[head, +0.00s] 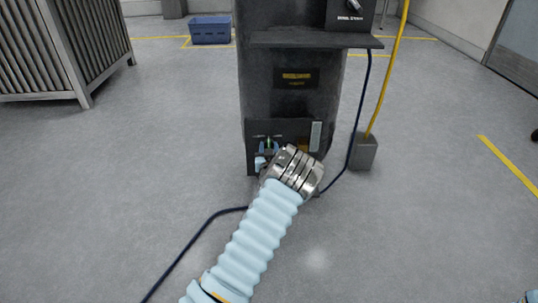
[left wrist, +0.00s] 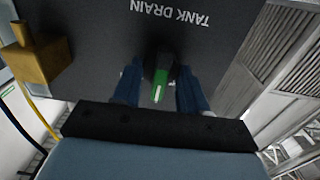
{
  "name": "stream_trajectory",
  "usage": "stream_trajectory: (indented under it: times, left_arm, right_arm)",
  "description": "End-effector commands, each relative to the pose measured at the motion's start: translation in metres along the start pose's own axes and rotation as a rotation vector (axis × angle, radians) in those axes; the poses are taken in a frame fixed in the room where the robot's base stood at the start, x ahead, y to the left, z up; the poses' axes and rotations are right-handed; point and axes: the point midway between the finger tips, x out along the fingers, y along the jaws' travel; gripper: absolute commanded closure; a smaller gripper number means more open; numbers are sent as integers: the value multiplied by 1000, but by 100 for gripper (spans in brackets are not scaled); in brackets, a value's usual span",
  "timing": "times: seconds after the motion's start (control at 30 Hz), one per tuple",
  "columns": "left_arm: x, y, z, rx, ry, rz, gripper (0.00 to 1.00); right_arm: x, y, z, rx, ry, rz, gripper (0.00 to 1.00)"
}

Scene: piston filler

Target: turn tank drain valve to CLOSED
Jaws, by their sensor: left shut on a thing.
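The tank drain valve's green handle (left wrist: 160,86) sits between the two blue fingers of my left gripper (left wrist: 158,90) in the left wrist view. The gripper is shut on the handle, in front of a dark panel (left wrist: 95,55) lettered TANK DRAIN, which appears upside down there. The silver wrist hides part of the panel. The handle's position markings cannot be read.
The dark tank (head: 295,100) stands upright with a shelf (head: 315,40) above. A brass fitting (left wrist: 38,55) is beside the valve. A yellow pole (head: 388,75) on a grey block (head: 363,152) and dark cables stand close right. A blue crate (head: 210,30) is behind; floor is open.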

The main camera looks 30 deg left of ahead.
Motion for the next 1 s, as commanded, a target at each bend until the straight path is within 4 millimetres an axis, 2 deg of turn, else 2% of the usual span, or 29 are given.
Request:
stream_trajectory:
  times: [0.03,0.5,1.0]
  left_arm:
    - [1,-1,5,-49,3,-2,88]
    - [0,-1,4,-481,2,1,88]
    - [0,-1,1,-760,0,1,88]
  right_arm:
    - [12,4,0,0,-2,-1,57]
    - [65,22,0,1,6,-4,57]
    - [78,27,-1,2,11,-3,57]
